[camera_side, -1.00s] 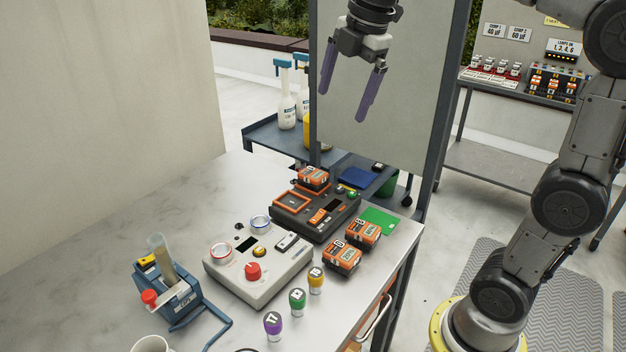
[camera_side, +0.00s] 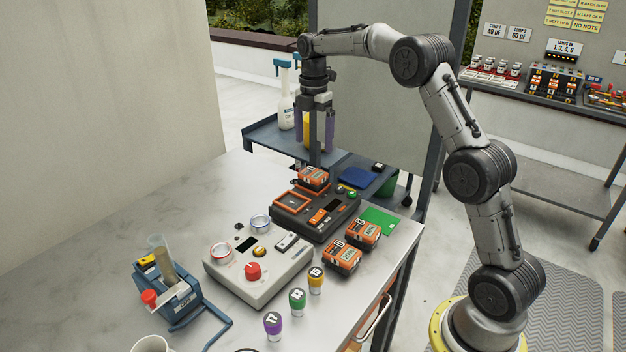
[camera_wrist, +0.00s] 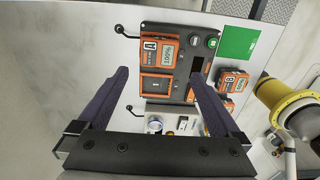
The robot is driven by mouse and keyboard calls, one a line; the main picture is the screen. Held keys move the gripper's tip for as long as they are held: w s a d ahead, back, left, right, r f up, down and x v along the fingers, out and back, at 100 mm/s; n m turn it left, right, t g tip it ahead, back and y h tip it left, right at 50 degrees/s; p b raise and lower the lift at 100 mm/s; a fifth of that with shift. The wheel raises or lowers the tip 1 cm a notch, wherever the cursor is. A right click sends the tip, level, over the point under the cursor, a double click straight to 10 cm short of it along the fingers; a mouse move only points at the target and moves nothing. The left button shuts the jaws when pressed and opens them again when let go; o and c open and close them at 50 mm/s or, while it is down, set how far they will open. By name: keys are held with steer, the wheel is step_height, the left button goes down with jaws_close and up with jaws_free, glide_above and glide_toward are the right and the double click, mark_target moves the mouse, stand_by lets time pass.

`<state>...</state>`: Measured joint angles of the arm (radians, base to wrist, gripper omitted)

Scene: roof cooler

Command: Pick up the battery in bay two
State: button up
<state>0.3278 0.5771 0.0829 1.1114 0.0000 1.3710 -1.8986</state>
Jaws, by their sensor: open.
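The dark charger (camera_side: 338,227) on the table has two orange-framed bays. A battery (camera_side: 313,179), orange and dark with a white label, sits in the far bay; in the wrist view this battery (camera_wrist: 160,49) shows an "A" and "100%". The nearer bay (camera_side: 292,201) is empty; in the wrist view this empty bay (camera_wrist: 157,86) bears a small mark like "1". My gripper (camera_side: 314,141) is open and empty, pointing down above the charger, with clear height over the seated battery. In the wrist view the battery lies just past and between my fingertips (camera_wrist: 160,72).
Two more orange batteries (camera_side: 362,233) (camera_side: 342,257) stand right of the charger near a green card (camera_side: 379,220). A grey control box (camera_side: 258,272) and several coloured knobs (camera_side: 297,300) are in front. A blue cart (camera_side: 265,132) with bottles stands behind.

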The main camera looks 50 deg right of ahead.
mark_target(313, 173)
step_height(313, 173, down, 10)
steer(key=shift+w+r, duration=0.1)
stand_by(0.4)
steer(key=shift+c, duration=0.2)
steer(key=c, duration=1.5)
